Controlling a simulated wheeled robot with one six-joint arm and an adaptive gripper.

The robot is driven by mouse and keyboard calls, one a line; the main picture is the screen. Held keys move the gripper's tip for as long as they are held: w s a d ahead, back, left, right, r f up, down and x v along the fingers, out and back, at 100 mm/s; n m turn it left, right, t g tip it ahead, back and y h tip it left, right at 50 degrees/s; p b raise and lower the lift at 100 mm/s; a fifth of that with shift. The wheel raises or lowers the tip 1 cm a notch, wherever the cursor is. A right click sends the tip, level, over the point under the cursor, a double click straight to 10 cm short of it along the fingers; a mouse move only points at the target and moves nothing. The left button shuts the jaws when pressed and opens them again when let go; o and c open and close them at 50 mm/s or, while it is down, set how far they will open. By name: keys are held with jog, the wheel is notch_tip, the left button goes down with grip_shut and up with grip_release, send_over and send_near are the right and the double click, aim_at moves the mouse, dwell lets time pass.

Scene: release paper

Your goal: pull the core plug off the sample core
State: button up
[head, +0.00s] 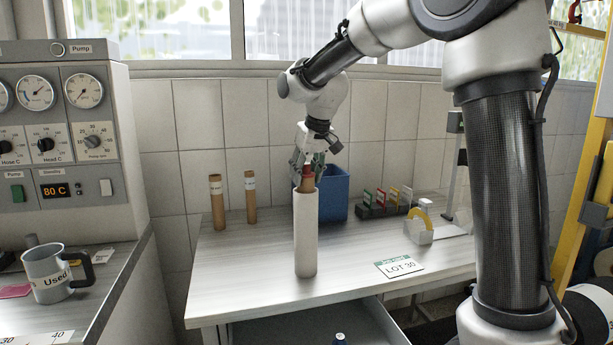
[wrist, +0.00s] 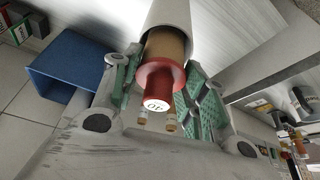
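The sample core, a brown tube (head: 307,186), sticks up out of the top of an upright white roll (head: 305,235) on the table. The brown tube (wrist: 166,48) also shows in the wrist view. The red core plug (head: 308,171) sits on the tube's end; in the wrist view its flange and narrower knob (wrist: 158,82) show, with a white printed label on the end face. My gripper (head: 307,163) is above the roll, its green-padded fingers (wrist: 162,80) on both sides of the plug. Gaps show between the fingers and the knob; contact at the flange is unclear.
Two brown tubes (head: 217,203) (head: 250,197) stand at the table's back left. A blue bin (head: 335,193) is close behind the roll. A rack with coloured pieces (head: 385,208) and a yellow-handled block (head: 419,233) are right. A LOT 30 card (head: 399,267) lies near the front.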

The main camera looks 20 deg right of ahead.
jog(key=shift+c, duration=1.2)
jog(key=shift+r, duration=2.4)
